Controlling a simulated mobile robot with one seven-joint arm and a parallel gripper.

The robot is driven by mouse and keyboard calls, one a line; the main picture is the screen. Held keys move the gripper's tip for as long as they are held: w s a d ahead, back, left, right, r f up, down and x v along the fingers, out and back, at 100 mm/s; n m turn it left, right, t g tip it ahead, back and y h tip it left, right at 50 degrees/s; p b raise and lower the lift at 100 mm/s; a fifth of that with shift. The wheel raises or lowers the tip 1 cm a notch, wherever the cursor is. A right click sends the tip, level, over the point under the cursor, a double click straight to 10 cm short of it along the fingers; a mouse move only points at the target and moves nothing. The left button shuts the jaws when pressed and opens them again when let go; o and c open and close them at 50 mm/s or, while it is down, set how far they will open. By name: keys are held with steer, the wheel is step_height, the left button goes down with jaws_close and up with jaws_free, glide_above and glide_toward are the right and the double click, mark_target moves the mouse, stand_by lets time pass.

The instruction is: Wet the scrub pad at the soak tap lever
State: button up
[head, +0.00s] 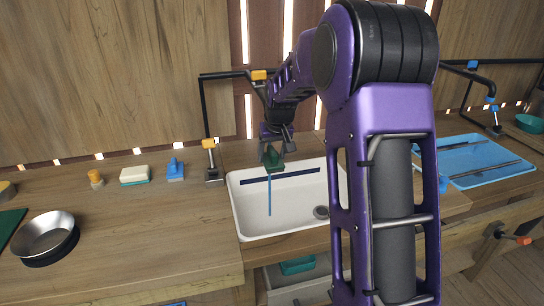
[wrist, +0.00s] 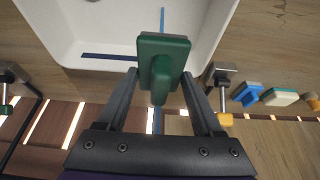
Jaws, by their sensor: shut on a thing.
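The green scrub pad (wrist: 148,47) is held by its handle between the fingers of my gripper (wrist: 161,92). In the head view my gripper (head: 272,150) holds the pad (head: 272,163) over the white sink (head: 240,212). A thin blue water stream (head: 269,198) runs down below the pad into the sink. In the wrist view blue shows on both sides of the pad; exact contact with the water is hard to tell. The black tap with a yellow-marked nozzle (head: 259,75) is above. Its yellow-topped metal lever (head: 210,158) stands left of the sink.
A blue brush (head: 175,170), a sponge block (head: 135,174), a small yellow-topped item (head: 96,179) and a metal bowl (head: 45,236) stand on the left counter. A blue basin (head: 465,160) with its own blue-marked tap (head: 490,99) is at right. A drawer (head: 300,292) below stands open.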

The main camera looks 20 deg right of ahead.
steer(key=s+a+b, duration=0.2)
steer(key=s+a, duration=0.2)
steer(key=a, duration=0.2)
steer(key=shift+s+a, duration=0.25)
steer(key=shift+s, duration=0.15)
steer(key=shift+r, duration=0.1)
stand_by(1.3)
steer(key=s+a+r+p, duration=0.1)
steer(key=s+a+r, duration=0.2)
steer(key=a+r, duration=0.1)
steer(key=shift+p, duration=0.3)
steer(key=shift+f, duration=0.1)
stand_by(0.5)
